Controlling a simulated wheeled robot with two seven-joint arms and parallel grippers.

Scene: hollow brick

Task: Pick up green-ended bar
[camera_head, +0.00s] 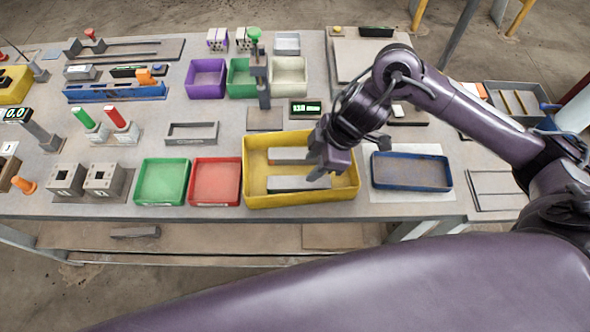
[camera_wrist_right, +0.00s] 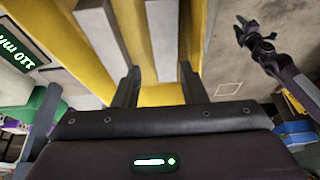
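The yellow tray (camera_head: 252,185) stands near the table's front edge and holds two grey bars, a far bar (camera_head: 286,155) and a near bar (camera_head: 292,184). My right gripper (camera_head: 320,172) is over the tray's right part. In the right wrist view its fingers (camera_wrist_right: 160,82) are apart, with a grey bar (camera_wrist_right: 163,40) in line with the gap; contact cannot be told. A second bar (camera_wrist_right: 101,35) lies beside it. What looks like my left gripper (camera_wrist_right: 247,27) shows at upper right, too small to judge.
A green tray (camera_head: 162,182) and a red tray (camera_head: 215,182) stand left of the yellow one, a blue tray (camera_head: 411,171) right. A green-handled piece (camera_head: 83,117) and a red-handled piece (camera_head: 115,117) stand at left. A green-lit display (camera_head: 306,107) stands behind the yellow tray.

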